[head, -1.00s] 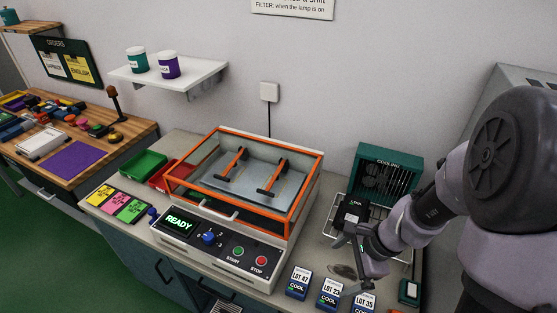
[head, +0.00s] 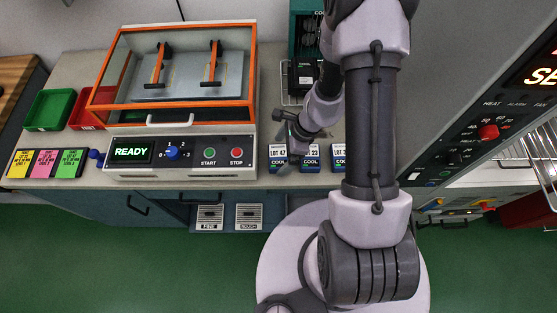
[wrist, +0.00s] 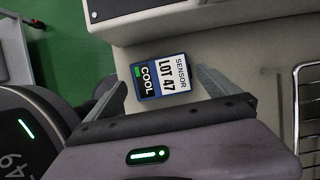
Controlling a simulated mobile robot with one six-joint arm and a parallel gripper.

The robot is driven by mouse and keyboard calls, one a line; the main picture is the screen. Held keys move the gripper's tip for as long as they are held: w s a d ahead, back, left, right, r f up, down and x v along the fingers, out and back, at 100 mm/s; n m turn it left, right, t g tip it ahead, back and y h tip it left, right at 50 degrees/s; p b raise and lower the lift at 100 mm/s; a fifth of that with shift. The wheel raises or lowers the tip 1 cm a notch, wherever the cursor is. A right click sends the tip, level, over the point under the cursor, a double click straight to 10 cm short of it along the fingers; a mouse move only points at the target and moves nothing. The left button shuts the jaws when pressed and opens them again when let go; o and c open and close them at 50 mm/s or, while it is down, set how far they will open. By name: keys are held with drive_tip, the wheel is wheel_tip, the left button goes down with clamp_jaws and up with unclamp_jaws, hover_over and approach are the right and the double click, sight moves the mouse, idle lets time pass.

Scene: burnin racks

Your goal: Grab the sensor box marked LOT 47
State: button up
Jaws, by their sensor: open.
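The sensor box marked LOT 47 (head: 278,160) stands on the bench at the left end of a row, just right of the machine with the READY display. In the wrist view the LOT 47 box (wrist: 162,78) lies label up, with COOL and a green mark on it. My gripper (wrist: 161,80) is open, one finger on each side of the box, with gaps to both. In the head view my gripper (head: 285,130) is close to the box; its height above it is hard to judge.
The LOT 23 box (head: 311,161) stands just right of LOT 47. A third box (head: 338,158) is partly hidden by my arm. The orange-framed machine (head: 180,158) borders the left side. A wire rack (wrist: 309,115) lies at the right in the wrist view.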

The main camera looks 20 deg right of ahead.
drive_tip(key=b+x, duration=0.1)
drive_tip(key=x, duration=0.2)
drive_tip(key=shift+r, duration=0.15)
drive_tip(key=shift+r, duration=0.1)
drive_tip(key=c, duration=1.5)
